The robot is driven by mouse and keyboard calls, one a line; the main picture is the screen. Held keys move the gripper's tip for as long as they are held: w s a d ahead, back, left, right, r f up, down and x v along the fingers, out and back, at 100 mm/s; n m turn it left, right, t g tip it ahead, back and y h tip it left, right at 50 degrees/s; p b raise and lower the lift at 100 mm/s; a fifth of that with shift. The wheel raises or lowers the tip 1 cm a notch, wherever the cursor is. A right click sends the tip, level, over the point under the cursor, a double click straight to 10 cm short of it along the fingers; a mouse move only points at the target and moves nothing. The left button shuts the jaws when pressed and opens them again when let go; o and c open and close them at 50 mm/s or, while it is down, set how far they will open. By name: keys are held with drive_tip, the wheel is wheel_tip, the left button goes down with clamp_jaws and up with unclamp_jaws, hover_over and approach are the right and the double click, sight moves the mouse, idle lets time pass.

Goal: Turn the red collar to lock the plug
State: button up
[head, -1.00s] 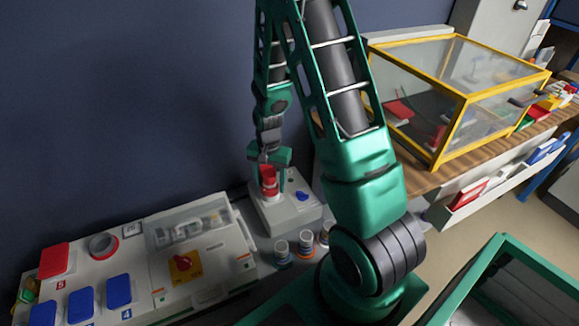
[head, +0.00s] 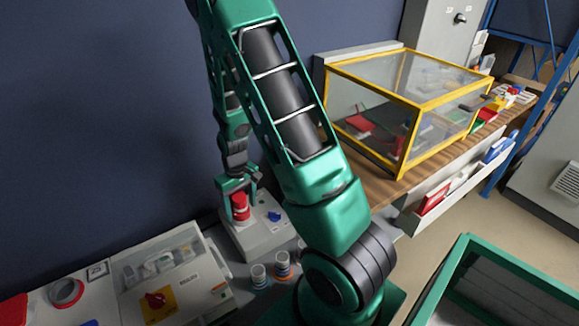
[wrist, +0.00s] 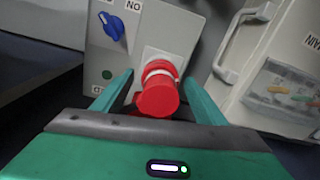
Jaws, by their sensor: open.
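The red plug with its red collar (wrist: 158,92) stands in a socket on the grey socket box (head: 252,235). A pale band shows around the red part in the wrist view. In the head view the red plug (head: 240,207) is upright at the box's left side. My gripper (head: 238,188) is above and around it, pointing down. In the wrist view my gripper's green fingers (wrist: 160,92) are open, one on each side of the red part, with gaps visible. The collar's lower edge and the socket mouth are partly hidden.
A blue knob (wrist: 113,27) sits on the same box beside the plug. Small cups (head: 282,265) stand in front of the box. A yellow-framed clear case (head: 400,105) is at the right.

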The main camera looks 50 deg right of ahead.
drive_tip(key=r, duration=1.1)
drive_tip(key=shift+s+d+r, duration=0.25)
drive_tip(key=shift+d+r, duration=0.05)
drive_tip(key=shift+r, duration=0.1)
drive_tip(key=s+d+r+m, duration=0.2)
drive_tip(key=s+r, duration=0.4)
drive_tip(key=s, duration=0.3)
drive_tip(key=s+d+r+m, duration=0.2)
drive_tip(key=s+r, duration=0.5)
drive_tip(key=s, duration=0.2)
drive_tip(key=shift+s, duration=0.15)
drive_tip(key=shift+s+r, duration=0.1)
drive_tip(key=s+r+m, duration=0.2)
drive_tip(key=s, duration=0.5)
drive_tip(key=shift+s+a, duration=0.3)
